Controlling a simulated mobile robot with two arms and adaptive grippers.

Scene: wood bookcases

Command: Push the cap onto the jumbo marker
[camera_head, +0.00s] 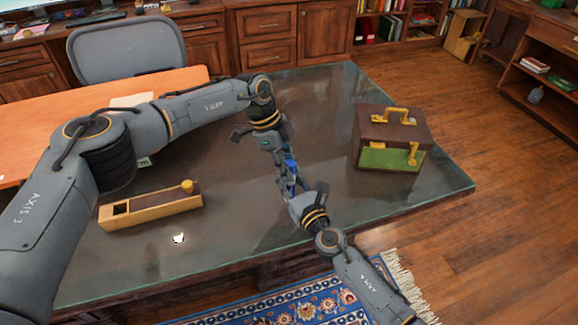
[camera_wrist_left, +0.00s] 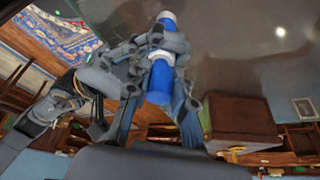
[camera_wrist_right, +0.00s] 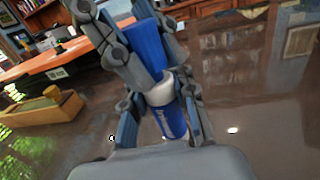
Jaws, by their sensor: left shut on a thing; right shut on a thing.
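My left gripper (camera_head: 287,158) is shut on the blue cap (camera_wrist_left: 160,85), which shows between its fingers in the left wrist view. My right gripper (camera_head: 291,188) is shut on the blue jumbo marker (camera_wrist_right: 172,122), whose barrel carries white lettering. The marker's white end shows in the left wrist view (camera_wrist_left: 166,16). A white collar (camera_wrist_right: 159,93) is visible between the blue barrel and the blue cap. The two parts look roughly in line, end to end above the table. Fingers hide parts of both, and I cannot tell how far the cap sits over the collar.
A dark glossy table (camera_head: 240,215) lies below. A long wooden box (camera_head: 150,210) with a square opening and a yellow knob stands at left. A brown case (camera_head: 392,130) with yellow handles and a green panel stands at right. Bare table surrounds the grippers.

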